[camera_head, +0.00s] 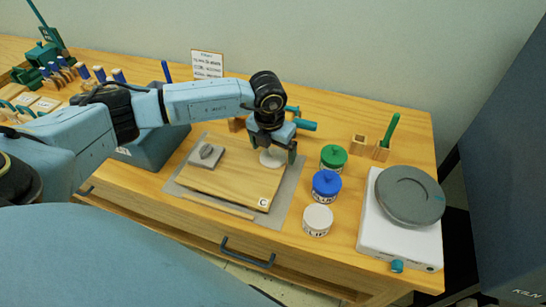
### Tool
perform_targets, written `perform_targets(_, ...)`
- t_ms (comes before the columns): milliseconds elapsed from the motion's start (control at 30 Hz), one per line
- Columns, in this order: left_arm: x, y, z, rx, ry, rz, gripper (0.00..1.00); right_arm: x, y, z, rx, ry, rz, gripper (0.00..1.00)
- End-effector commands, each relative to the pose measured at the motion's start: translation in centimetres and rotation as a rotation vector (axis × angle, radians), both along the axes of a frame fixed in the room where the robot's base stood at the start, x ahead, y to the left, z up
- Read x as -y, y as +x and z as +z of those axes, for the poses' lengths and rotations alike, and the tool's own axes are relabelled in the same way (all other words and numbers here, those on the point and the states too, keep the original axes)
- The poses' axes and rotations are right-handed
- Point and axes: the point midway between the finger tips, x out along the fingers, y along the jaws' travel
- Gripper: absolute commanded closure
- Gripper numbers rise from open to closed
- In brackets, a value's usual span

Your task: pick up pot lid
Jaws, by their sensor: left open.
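A pale, round piece that looks like the pot lid (271,159) lies at the far right corner of the wooden board (225,180). My left gripper (272,150) is open and points down over it. One dark finger shows on each side of the pale piece. The gripper hides part of its far side, and I cannot tell whether the fingers touch it. My right gripper is not in view.
Jars with green (333,157), blue (326,184) and white (317,219) tops stand right of the board. A white wheel unit with a grey disc (410,195) is further right. A grey slab (206,156) lies on the board. A blue-grey box (150,150) stands left.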

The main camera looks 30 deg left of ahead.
Motion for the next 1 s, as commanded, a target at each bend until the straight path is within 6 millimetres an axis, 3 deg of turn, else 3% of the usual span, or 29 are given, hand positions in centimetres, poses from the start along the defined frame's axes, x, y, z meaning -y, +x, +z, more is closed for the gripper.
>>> perform_targets(300, -0.03, 0.10, -0.73, 0.001, 0.000, 0.000, 0.09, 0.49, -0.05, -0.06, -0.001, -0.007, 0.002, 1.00)
perform_targets(667, -0.03, 0.09, -0.70, 0.001, 0.000, 0.001, 0.55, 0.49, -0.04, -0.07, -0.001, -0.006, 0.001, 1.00)
perform_targets(1000, -0.04, 0.13, -0.39, 0.002, 0.000, 0.001, 0.56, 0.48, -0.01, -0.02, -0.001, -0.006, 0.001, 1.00)
